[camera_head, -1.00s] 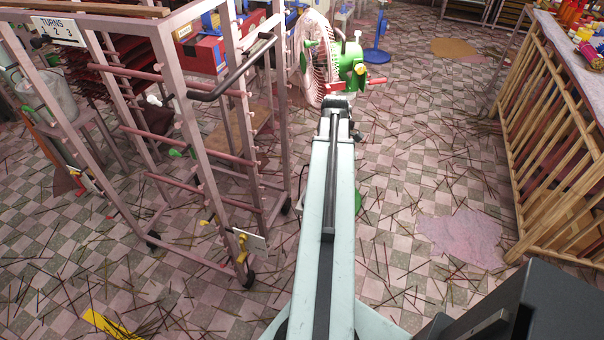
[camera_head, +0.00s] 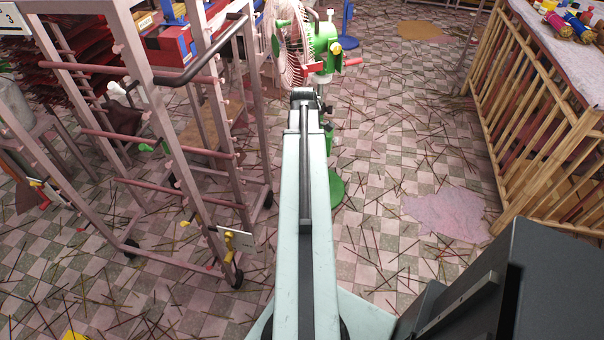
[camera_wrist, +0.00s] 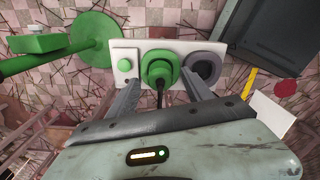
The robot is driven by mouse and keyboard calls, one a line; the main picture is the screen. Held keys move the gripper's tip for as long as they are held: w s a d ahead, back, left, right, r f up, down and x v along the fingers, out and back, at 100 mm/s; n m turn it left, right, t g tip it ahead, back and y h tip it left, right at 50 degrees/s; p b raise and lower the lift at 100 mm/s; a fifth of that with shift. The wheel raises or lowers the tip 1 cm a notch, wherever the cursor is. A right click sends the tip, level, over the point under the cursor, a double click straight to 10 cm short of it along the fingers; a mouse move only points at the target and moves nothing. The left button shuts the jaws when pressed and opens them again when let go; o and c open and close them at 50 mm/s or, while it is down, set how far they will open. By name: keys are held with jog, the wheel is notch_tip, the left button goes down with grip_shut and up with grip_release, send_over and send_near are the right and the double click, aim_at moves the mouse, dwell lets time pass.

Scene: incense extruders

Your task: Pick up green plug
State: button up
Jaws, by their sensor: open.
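In the wrist view, a green plug (camera_wrist: 160,65) with stepped round sides and a dark cord sits at the middle of a white plate (camera_wrist: 136,49). A small green button (camera_wrist: 124,65) is left of it, and a grey round socket (camera_wrist: 203,71) is right of it. My gripper (camera_wrist: 160,80) is open, with one finger to each side of the plug in the picture. I cannot tell whether the fingers touch it or how far above it they are. In the head view, my arm hides the plug and plate.
A fan (camera_head: 293,45) with a green motor stands beyond my arm, its round green base (camera_wrist: 96,40) left in the wrist view. A metal rack (camera_head: 160,120) stands left. A slatted wooden stand (camera_head: 540,130) is right. Thin sticks litter the checkered floor (camera_head: 390,200) between.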

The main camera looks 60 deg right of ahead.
notch_tip(320, 180, down, 3)
jog(key=shift+f+b, duration=0.1)
jog(key=shift+b, duration=0.75)
jog(key=shift+r, duration=0.25)
grip_shut()
